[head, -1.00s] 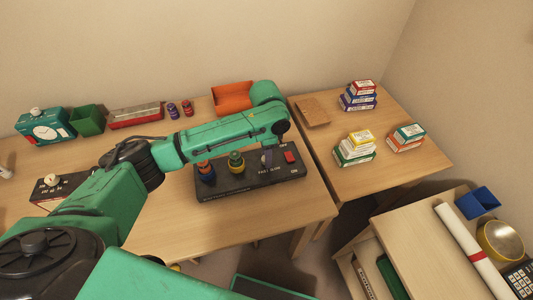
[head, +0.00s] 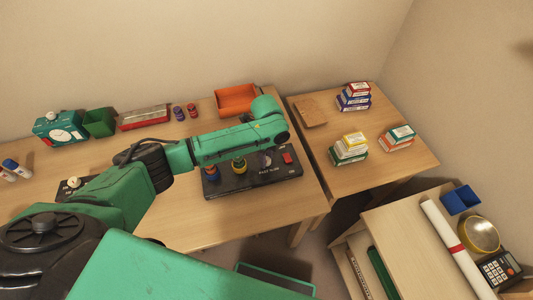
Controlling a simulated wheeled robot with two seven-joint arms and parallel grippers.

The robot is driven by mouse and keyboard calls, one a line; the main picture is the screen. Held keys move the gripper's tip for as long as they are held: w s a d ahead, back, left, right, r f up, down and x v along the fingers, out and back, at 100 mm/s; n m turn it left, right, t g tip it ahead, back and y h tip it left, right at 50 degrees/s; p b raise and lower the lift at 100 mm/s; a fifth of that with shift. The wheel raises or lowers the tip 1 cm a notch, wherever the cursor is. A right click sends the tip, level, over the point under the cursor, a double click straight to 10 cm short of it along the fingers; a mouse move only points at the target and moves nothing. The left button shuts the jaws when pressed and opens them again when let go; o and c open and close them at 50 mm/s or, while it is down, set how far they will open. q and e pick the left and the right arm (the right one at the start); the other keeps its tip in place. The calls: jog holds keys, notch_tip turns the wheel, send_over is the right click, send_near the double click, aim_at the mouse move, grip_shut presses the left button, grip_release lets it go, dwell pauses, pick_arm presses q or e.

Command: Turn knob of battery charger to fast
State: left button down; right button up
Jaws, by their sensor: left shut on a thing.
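The battery charger (head: 250,185) is a long black box on the desk. It carries a red switch (head: 287,158) at its right end and small printed labels along its top. A grey knob (head: 265,162) sits left of the red switch, above the fast and slow labels. My left gripper (head: 268,153) hangs from the green wrist over this spot and is shut on the knob, partly hidden by the wrist. Where the knob points cannot be told. My right gripper is not in view.
Another black box with a cream knob (head: 73,182) is at left. Stacked small boxes (head: 348,149) stand on the right table. Desk in front of the charger is clear.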

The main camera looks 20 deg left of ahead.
pick_arm(q)
jog(key=shift+r+m+p, duration=0.1)
jog(key=shift+m+p, duration=0.25)
jog(key=shift+m, duration=0.75)
jog(key=c, duration=0.5)
grip_release()
notch_tip(320, 180, up, 14)
jog(key=shift+r+b, duration=0.25)
jog(key=shift+b, duration=0.25)
